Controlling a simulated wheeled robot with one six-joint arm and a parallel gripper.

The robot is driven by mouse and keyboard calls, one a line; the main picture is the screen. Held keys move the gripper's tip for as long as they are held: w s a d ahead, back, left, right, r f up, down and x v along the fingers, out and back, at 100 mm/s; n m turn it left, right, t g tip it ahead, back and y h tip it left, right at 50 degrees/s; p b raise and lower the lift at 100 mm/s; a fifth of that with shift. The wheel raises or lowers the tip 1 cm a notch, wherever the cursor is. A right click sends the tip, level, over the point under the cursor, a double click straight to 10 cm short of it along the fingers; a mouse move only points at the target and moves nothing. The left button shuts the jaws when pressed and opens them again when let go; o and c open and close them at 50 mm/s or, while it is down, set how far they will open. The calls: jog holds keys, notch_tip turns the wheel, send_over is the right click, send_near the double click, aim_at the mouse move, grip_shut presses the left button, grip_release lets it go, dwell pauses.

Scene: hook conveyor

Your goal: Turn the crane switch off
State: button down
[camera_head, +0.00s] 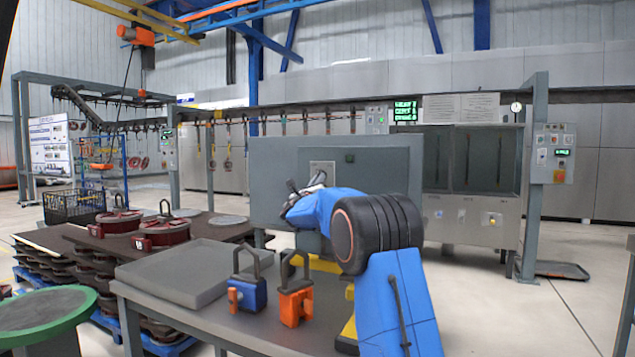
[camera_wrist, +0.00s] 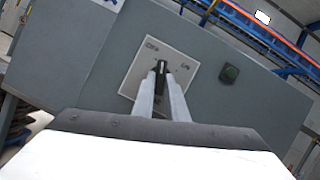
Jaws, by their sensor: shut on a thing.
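The crane switch (camera_wrist: 160,68) is a small dark knob on a pale square plate (camera_wrist: 143,50) with lettering, on a grey cabinet (camera_wrist: 75,65). In the wrist view my gripper (camera_wrist: 161,72) is at the plate with its two fingers closed on the knob. The knob is largely hidden between the fingertips. In the head view the grey cabinet (camera_head: 275,180) stands behind the workbench. My blue arm reaches to its front, and my gripper (camera_head: 317,182) is in front of the plate, partly hidden by my wrist.
The workbench (camera_head: 215,318) holds a blue padlock-shaped block (camera_head: 250,293) and an orange one (camera_head: 295,303) below my arm. Stacked dark red discs (camera_head: 118,222) stand left. Open floor (camera_head: 500,310) lies to the right.

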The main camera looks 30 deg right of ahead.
jog(key=shift+s+d+r+n+t+y, duration=0.1)
jog(key=shift+n+t+y, duration=0.15)
jog(key=shift+n+y, duration=0.75)
jog(key=shift+s+n+t+y, duration=0.1)
jog(key=shift+n+t+y, duration=0.2)
jog(key=shift+n, duration=1.4)
jog(key=c, duration=1.8)
grip_release()
jog(key=shift+o, duration=0.2)
jog(key=v, duration=1.2)
